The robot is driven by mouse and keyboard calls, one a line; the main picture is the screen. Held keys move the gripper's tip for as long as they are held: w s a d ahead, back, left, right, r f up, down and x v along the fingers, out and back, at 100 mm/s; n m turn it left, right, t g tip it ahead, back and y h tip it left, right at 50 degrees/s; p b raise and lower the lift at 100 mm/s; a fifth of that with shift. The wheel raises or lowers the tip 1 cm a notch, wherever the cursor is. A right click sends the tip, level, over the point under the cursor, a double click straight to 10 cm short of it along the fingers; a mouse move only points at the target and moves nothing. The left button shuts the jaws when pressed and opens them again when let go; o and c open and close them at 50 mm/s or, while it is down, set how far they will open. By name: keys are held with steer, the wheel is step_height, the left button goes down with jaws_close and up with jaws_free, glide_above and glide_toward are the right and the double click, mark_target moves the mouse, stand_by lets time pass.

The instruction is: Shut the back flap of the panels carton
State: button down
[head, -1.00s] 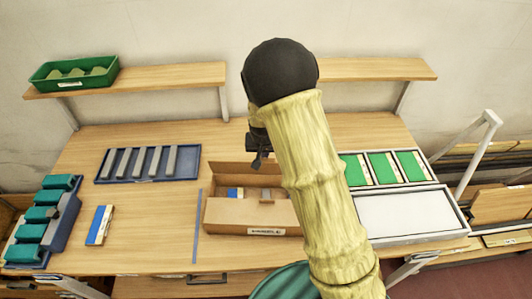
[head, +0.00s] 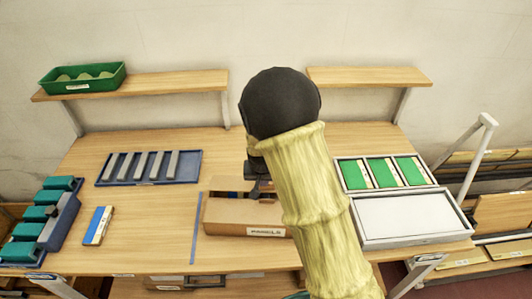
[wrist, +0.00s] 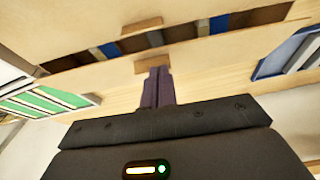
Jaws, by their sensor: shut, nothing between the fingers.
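The panels carton (head: 240,215) stands at the front middle of the table, with its label facing me. Its back flap (wrist: 100,78) leans partly over the opening in the wrist view, with a small tab near its middle. The front flap (wrist: 200,18) lies across the opening, leaving a slot between the two. Blue and brown contents show in that slot. My gripper (wrist: 158,72) is shut and empty, its fingertips at the back flap's tab; I cannot tell whether they touch. In the head view my gripper (head: 258,188) is partly hidden behind my arm.
A blue tray of grey bars (head: 150,181) lies at the back left. A blue-and-white block (head: 98,225) and a tray of teal pieces (head: 62,225) are at the left. A case with green panels (head: 400,190) is at the right. Two shelves hang above.

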mark_target(264, 191)
steer(key=shift+s+f+b, duration=0.35)
steer(key=shift+f+b, duration=0.2)
steer(key=t+b, duration=0.1)
steer(key=s+f+t+b, duration=0.1)
steer(key=t, duration=0.1)
steer(key=shift+a+f, duration=0.15)
steer(key=shift+a, duration=0.05)
steer(key=shift+d+f+b, duration=0.1)
steer(key=shift+f+b, duration=0.1)
steer(key=shift+b, duration=0.2)
steer(key=shift+f, duration=0.1)
steer(key=shift+s+f+b, duration=0.25)
steer(key=shift+s+b, duration=0.1)
steer(key=shift+b, duration=0.15)
steer(key=shift+r, duration=0.1)
steer(key=shift+w+r+p, duration=0.1)
steer(key=shift+r+p, duration=0.65)
steer(key=shift+p, duration=0.05)
steer(key=shift+r, duration=0.1)
